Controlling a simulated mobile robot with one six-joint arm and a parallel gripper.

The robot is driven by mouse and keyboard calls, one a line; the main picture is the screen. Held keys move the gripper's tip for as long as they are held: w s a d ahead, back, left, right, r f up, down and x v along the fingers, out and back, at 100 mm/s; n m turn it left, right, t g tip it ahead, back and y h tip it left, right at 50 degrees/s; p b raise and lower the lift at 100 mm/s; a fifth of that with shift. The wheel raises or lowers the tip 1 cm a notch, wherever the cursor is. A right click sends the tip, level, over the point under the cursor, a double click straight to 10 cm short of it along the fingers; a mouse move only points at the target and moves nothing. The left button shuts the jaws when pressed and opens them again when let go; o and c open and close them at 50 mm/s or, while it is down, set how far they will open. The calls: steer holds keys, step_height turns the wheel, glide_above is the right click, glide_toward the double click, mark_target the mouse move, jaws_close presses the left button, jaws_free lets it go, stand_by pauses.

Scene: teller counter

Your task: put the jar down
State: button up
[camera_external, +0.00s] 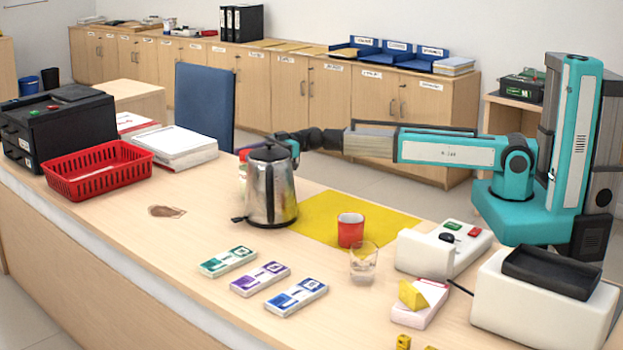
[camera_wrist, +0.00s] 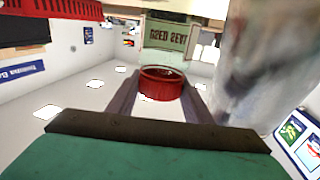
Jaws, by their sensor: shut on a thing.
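The jar shows in the wrist view as a round red lid or top (camera_wrist: 161,84) between my two fingers. My gripper (camera_wrist: 160,95) is shut on it. In the external view the metal kettle hides most of the jar and my fingertips. Only a pale sliver of the jar (camera_external: 242,171) shows left of the kettle, with red at its top. I cannot tell whether its bottom touches the counter (camera_external: 205,218).
The kettle (camera_external: 271,190) stands close in front of my gripper and fills the right of the wrist view (camera_wrist: 268,62). A red basket (camera_external: 98,171) and paper trays (camera_external: 172,148) are to the left. A yellow mat (camera_external: 318,220) with a red mug (camera_external: 350,231) lies right.

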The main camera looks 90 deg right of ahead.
steer(key=shift+f, duration=0.1)
steer(key=o, duration=1.7)
steer(key=shift+s, duration=0.15)
steer(key=b+v, duration=0.1)
steer(key=v, duration=1.2)
steer(key=shift+s+d+b, duration=0.15)
steer(key=shift+s+b, duration=0.1)
steer(key=shift+b, duration=0.1)
